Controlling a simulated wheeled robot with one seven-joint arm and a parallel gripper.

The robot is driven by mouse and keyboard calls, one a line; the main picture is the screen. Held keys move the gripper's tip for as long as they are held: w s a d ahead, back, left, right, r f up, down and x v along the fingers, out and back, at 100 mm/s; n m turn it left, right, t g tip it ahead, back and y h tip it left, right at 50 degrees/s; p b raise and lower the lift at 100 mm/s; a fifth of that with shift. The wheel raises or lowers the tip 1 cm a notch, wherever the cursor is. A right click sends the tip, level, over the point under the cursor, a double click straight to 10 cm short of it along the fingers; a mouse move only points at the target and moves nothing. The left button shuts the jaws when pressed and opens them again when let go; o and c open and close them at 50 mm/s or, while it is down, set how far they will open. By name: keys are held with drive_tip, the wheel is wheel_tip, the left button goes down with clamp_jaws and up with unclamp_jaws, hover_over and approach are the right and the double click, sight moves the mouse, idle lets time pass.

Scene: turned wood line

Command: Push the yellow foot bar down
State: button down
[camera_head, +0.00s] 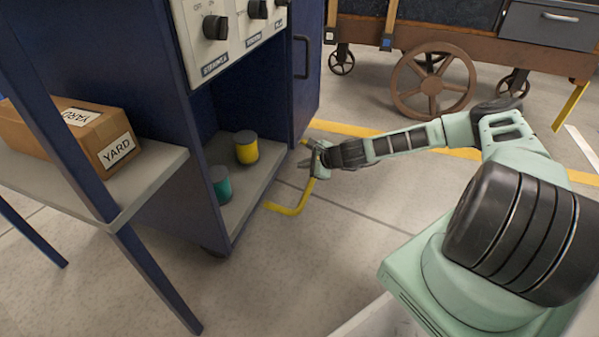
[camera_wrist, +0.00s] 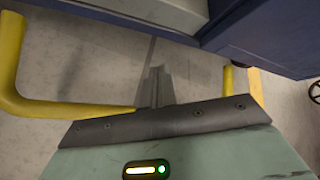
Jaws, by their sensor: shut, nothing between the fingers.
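The yellow foot bar (camera_head: 291,211) is a bent bar standing out low from the blue cabinet's right side, above the floor. In the wrist view the foot bar (camera_wrist: 62,109) runs in from the left and passes out of sight at my gripper's body, and yellow parts show again on the right. My gripper (camera_head: 304,164) is at the bar's far part, beside the cabinet. Its fingers (camera_wrist: 157,84) are shut and empty, with bare floor beyond them. Whether my gripper touches the bar is hidden.
The blue cabinet (camera_head: 306,90) has knobs above and an open shelf with a yellow can (camera_head: 246,147) and a teal can (camera_head: 221,184). A cardboard box (camera_head: 75,130) sits on a side shelf at left. A wheeled wooden cart (camera_head: 470,65) stands behind. The floor in front is clear.

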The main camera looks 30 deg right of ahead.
drive_tip(key=shift+f, duration=0.15)
drive_tip(key=shift+f, duration=0.3)
drive_tip(key=shift+w+a+f+b, duration=0.1)
drive_tip(key=shift+f+b, duration=0.35)
drive_tip(key=shift+f, duration=0.4)
drive_tip(key=shift+w+a+f+b, duration=0.1)
drive_tip(key=shift+f+b, duration=0.3)
drive_tip(key=shift+f, duration=0.45)
idle(1.7)
drive_tip(key=shift+r, duration=0.1)
idle(0.4)
drive_tip(key=shift+s+d+r+p, duration=0.1)
drive_tip(key=shift+r+p, duration=0.95)
drive_tip(key=shift+p, duration=0.05)
drive_tip(key=shift+s+d+r+p, duration=0.1)
drive_tip(key=shift+r+p, duration=0.9)
drive_tip(key=shift+p, duration=0.1)
drive_tip(key=r+p, duration=0.4)
drive_tip(key=r, duration=0.1)
drive_tip(key=shift+s+d+p, duration=0.2)
drive_tip(key=shift+s+p, duration=0.1)
drive_tip(key=shift+p, duration=0.05)
